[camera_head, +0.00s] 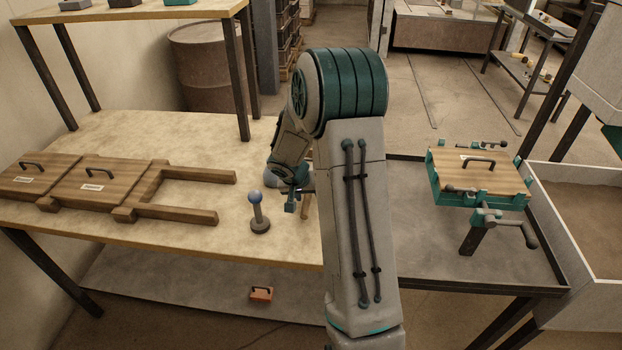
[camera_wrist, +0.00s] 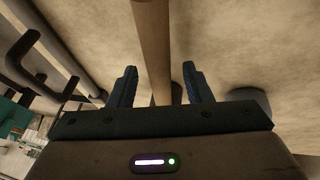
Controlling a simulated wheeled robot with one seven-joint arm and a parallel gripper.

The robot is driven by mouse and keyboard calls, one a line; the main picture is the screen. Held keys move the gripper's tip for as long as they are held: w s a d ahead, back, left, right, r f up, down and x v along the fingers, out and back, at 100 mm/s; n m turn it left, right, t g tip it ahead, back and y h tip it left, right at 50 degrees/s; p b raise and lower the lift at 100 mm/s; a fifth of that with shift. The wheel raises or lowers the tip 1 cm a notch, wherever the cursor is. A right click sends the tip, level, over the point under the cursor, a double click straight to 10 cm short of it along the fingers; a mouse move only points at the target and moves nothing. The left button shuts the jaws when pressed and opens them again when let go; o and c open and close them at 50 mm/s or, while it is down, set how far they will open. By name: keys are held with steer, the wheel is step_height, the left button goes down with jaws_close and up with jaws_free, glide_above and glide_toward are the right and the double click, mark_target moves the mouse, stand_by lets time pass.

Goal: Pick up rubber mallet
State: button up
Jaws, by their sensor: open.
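A light wooden handle (camera_wrist: 152,45), which looks like the rubber mallet's, runs between my two fingers in the wrist view. My gripper (camera_wrist: 158,80) is open, with a finger on each side of the handle and visible gaps to it. Dark rounded parts show behind the gripper body; whether they belong to the mallet is unclear. In the head view my gripper (camera_head: 292,200) is low over the right part of the wooden table, and a short piece of the handle (camera_head: 306,204) shows beside it. The mallet's head is hidden or cannot be made out there.
A blue-knobbed post on a dark base (camera_head: 260,222) stands just left of my gripper. Wooden mould boards (camera_head: 100,190) lie at the left of the table (camera_head: 220,248). A clamped wooden box (camera_head: 482,178) sits on the grey table at right. The table's front left is bare.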

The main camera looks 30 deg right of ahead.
steer(key=shift+w+d+f, duration=0.1)
steer(key=shift+f, duration=0.25)
jaws_close()
steer(key=shift+r, duration=0.1)
